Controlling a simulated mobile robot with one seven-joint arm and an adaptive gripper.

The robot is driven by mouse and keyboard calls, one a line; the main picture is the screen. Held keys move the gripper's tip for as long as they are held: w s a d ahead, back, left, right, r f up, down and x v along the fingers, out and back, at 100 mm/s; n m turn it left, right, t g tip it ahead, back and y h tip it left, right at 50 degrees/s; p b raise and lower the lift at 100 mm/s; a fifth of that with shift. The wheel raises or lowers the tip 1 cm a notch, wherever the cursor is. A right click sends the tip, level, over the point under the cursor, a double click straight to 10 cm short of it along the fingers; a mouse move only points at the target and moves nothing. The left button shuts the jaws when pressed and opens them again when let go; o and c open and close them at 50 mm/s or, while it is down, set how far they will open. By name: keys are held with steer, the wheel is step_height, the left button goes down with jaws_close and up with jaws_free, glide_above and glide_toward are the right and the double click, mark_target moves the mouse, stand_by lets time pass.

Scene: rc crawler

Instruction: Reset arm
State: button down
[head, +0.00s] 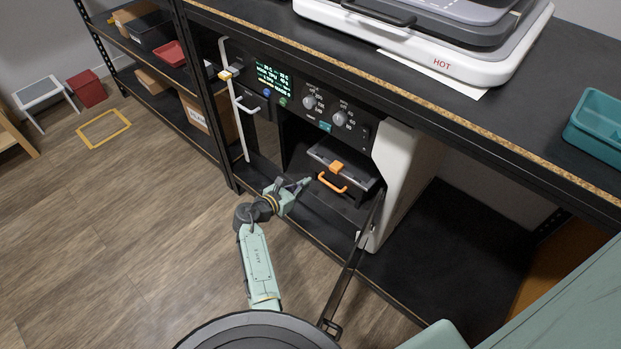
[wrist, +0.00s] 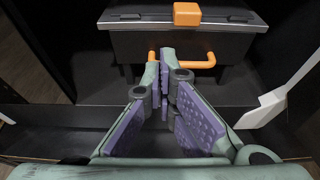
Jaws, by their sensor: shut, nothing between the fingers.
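My gripper (head: 306,183) is at the end of my pale green arm, in front of the open cavity of a machine on the shelf under the workbench. It also shows in the wrist view (wrist: 162,62), with its purple-padded fingers together at the tips and nothing between them. A dark lidded box (head: 345,163) with an orange latch and an orange handle (head: 332,184) sits inside the cavity. In the wrist view the box (wrist: 180,45) is straight ahead, and the fingertips overlap the left part of its handle (wrist: 200,65); whether they touch cannot be told.
The machine has a lit display (head: 273,77), knobs, and an opened door (head: 352,262) hanging toward me on the right.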

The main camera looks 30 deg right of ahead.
steer(key=shift+v, duration=2.2)
